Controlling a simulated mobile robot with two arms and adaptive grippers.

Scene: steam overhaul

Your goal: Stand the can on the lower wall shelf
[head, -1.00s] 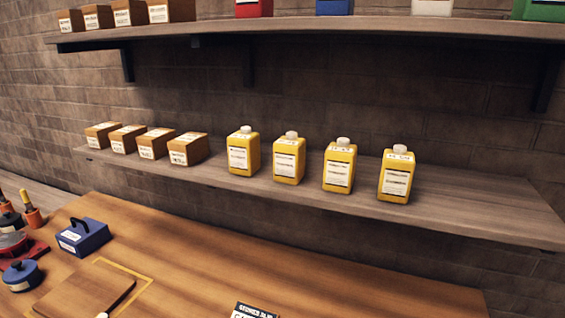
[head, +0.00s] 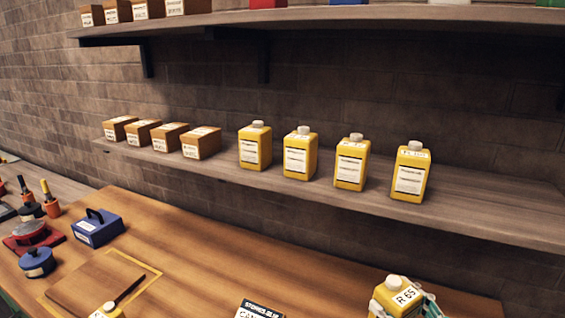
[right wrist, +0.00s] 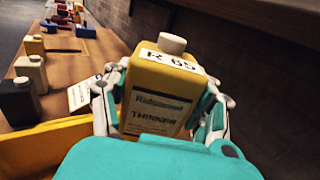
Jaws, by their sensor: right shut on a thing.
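A yellow can (head: 397,294) with a white cap and an R 65 label is at the bottom right of the head view. My right gripper (head: 408,306) is shut on it, and the can's lower part is cut off by the frame. In the right wrist view the can (right wrist: 160,92) is between the two fingers of the gripper (right wrist: 160,104), one on each side. The lower wall shelf (head: 490,213) runs across the head view, above and behind the can. My left gripper is not in view.
Several yellow cans (head: 299,154) stand in a row mid-shelf, with several brown boxes (head: 200,144) left of them. The shelf is bare to the right of the last can. The upper shelf (head: 330,14) hangs above. A workbench (head: 190,240) holds a blue box (head: 97,230).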

